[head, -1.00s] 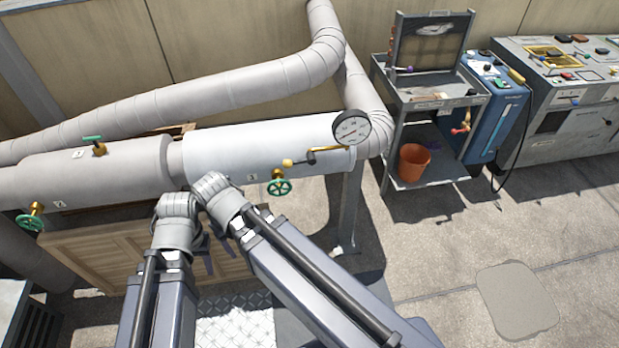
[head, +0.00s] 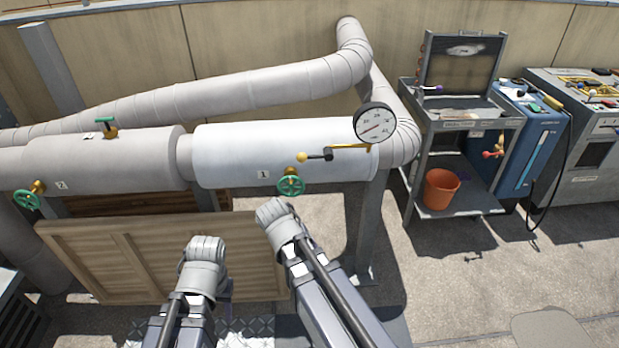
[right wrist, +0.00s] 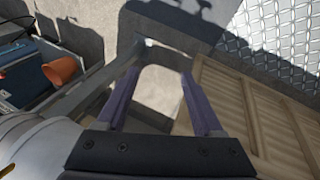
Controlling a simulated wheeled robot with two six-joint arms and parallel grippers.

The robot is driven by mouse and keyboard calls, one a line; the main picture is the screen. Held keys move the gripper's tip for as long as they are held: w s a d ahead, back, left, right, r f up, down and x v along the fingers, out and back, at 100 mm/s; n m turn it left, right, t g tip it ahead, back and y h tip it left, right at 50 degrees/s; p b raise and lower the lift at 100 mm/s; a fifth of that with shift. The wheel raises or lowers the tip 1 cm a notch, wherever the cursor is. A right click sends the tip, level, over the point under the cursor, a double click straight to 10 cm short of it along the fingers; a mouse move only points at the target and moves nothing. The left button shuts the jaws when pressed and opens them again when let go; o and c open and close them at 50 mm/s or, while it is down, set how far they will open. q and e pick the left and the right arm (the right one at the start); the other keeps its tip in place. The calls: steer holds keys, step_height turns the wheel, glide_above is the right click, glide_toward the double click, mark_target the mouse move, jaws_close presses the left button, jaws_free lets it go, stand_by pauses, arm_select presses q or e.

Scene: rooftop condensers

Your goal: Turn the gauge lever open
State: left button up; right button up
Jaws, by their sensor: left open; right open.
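A lever with a yellow ball knob (head: 302,157) and a dark middle runs nearly level along the front of the white pipe, below and left of a round dial gauge (head: 375,123). A brass-coloured bar lies at its right end under the gauge. My left gripper (head: 226,288) is low in the head view, mostly hidden by its own wrist, below the pipe and apart from the lever. My right gripper (right wrist: 160,74) is open and empty in the right wrist view, its two purple fingers spread over the ground. In the head view my right wrist is below the lever, not touching it.
A green handwheel (head: 291,186) on a brass valve sits just under the lever. Another green handwheel (head: 27,200) and a green-handled valve (head: 107,128) are further left. A wooden panel (head: 150,258) stands below the pipe. A cart with an orange bucket (head: 441,189) stands right.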

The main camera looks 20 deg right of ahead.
steer(key=w+d+r+m+t+h, duration=0.2)
steer(key=w+d+r+t+h, duration=0.15)
steer(key=w+r+h, duration=0.4)
steer(key=w+a+r+t+h, duration=0.3)
steer(key=w+a+r+t, duration=0.1)
steer(key=r, duration=0.7)
steer(key=shift+w+t+h, duration=0.35)
steer(key=shift+w+t, duration=0.1)
steer(key=shift+w, duration=0.6)
steer(key=shift+w, duration=0.1)
